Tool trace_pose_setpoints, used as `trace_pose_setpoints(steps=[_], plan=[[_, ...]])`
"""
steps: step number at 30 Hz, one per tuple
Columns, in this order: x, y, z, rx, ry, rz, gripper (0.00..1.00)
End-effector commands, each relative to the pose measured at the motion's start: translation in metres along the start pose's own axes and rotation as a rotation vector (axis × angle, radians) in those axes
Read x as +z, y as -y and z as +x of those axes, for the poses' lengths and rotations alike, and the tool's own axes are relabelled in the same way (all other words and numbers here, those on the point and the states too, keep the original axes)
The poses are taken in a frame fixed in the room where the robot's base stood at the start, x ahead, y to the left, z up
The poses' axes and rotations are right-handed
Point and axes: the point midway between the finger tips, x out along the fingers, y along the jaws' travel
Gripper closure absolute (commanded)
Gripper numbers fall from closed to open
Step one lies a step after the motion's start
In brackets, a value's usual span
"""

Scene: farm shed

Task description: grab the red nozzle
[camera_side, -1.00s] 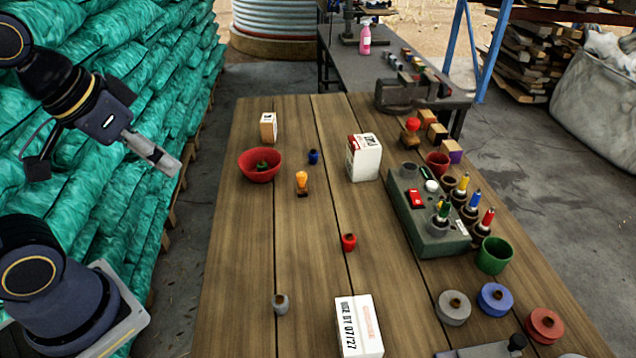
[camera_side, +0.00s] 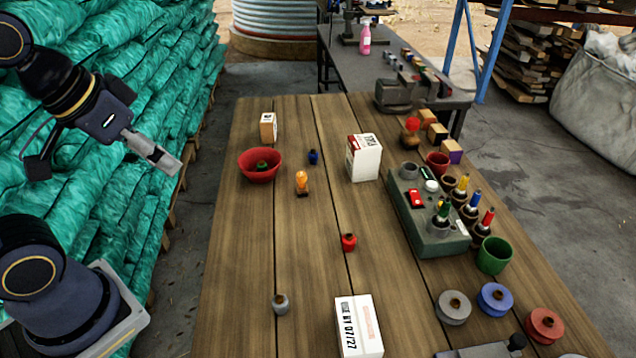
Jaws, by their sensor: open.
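A small red nozzle (camera_side: 349,242) with a dark top stands on the wooden table (camera_side: 235,260), near the middle, apart from other things. A larger red round piece (camera_side: 543,325) with a brown centre lies at the front right. My gripper (camera_side: 168,165) is at the upper left, left of the table and in front of the green sacks. It is far from the red nozzle, with nothing seen between its fingers.
A white box (camera_side: 358,326) lies in front of the nozzle and another white box (camera_side: 364,158) stands behind it. A green-grey holder (camera_side: 440,245) with several items is to its right. A red bowl (camera_side: 260,176) and grey nozzle (camera_side: 281,304) are left. Table around the nozzle is clear.

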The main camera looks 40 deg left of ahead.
Motion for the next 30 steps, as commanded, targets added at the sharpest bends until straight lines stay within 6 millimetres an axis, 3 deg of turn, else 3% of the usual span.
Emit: trace_pose_setpoints(steps=[3, 5, 10, 14, 18, 21, 27, 30], plan=[[0.000, 0.000, -0.003, -0.001, 0.009, -0.046, 0.42], [-0.014, 0.000, -0.015, 0.000, -0.014, -0.084, 0.42], [-0.073, -0.013, -0.029, 0.017, 0.030, -0.155, 0.42], [-0.122, -0.038, -0.016, 0.034, 0.109, -0.167, 0.42], [-0.167, -0.081, 0.021, 0.042, 0.216, -0.147, 0.42], [-0.185, -0.119, 0.060, 0.040, 0.295, -0.111, 0.42], [-0.179, -0.180, 0.131, 0.027, 0.422, -0.010, 0.42], [-0.165, -0.194, 0.153, 0.016, 0.469, 0.026, 0.42]])
